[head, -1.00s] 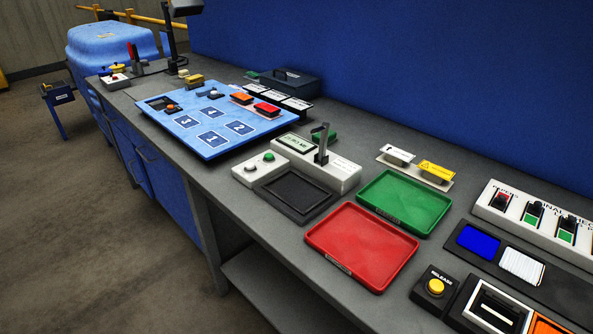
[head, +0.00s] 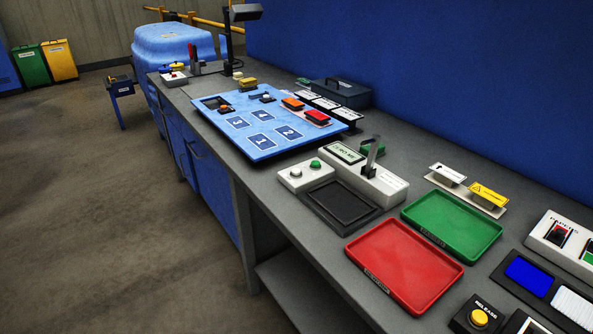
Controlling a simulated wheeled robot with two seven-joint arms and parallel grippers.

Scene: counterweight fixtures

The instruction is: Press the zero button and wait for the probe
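A white button box (head: 306,173) stands on the grey bench with two buttons on top, a pale one (head: 296,172) at left and a green one (head: 315,164) at right. Which is the zero button cannot be read. Just behind it is a white gauge unit (head: 378,187) with a small greenish display (head: 345,152). A dark upright probe (head: 372,156) rises from the unit. A black framed pad (head: 343,205) lies in front. Neither of my grippers is in view.
A red tray (head: 404,265) and a green tray (head: 452,224) lie right of the pad. A blue numbered board (head: 262,124) is to the left. A box with a yellow release button (head: 479,318) is at the front right. Open floor (head: 90,200) lies left of the bench.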

